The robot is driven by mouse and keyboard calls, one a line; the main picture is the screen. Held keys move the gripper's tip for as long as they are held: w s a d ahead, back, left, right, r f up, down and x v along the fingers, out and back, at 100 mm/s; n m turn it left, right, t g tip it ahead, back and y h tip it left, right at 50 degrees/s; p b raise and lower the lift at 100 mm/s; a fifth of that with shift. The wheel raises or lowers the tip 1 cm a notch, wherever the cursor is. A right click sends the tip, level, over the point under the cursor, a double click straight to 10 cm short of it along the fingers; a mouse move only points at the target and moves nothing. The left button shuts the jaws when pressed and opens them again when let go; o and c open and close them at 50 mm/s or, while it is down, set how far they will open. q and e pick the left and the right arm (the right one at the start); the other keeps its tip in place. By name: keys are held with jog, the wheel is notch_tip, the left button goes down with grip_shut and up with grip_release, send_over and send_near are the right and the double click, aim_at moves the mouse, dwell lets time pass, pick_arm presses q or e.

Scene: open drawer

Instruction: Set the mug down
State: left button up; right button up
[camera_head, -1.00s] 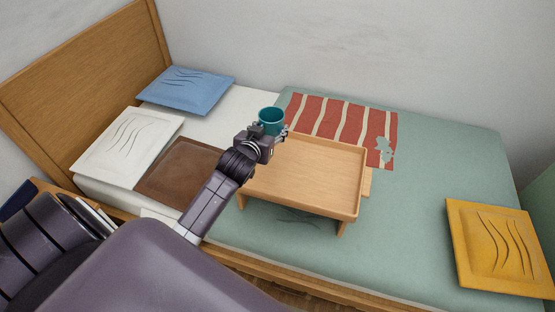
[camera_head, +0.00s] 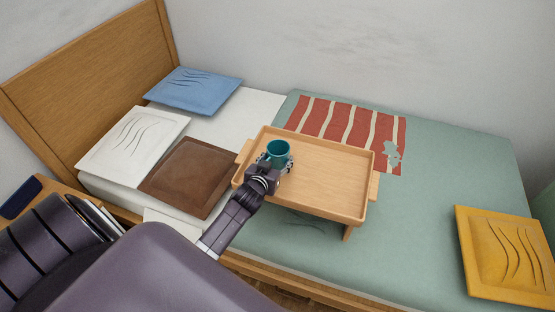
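A teal mug (camera_head: 278,153) is upright at the left part of a wooden bed tray (camera_head: 330,184). My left gripper (camera_head: 275,162) has its fingers on either side of the mug and appears shut on it. The mug is over the tray's surface; I cannot tell whether its base touches, because the gripper hides its lower part. My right gripper is not in view.
The tray stands on legs on the bed's green cover (camera_head: 440,185). A red striped cloth (camera_head: 345,125) lies behind it. Brown (camera_head: 190,177), white (camera_head: 133,143) and blue (camera_head: 194,90) cushions lie left, a yellow cushion (camera_head: 502,252) right. The tray's right side is clear.

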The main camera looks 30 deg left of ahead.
pick_arm(q)
jog(key=shift+r, duration=0.1)
jog(key=o, duration=1.4)
jog(key=shift+s, duration=0.1)
jog(key=p+v, duration=0.1)
jog(key=v, duration=1)
jog(key=shift+s+d+r, duration=0.1)
jog(key=shift+s+d, duration=0.05)
jog(key=shift+s, duration=0.25)
jog(key=shift+d, duration=0.1)
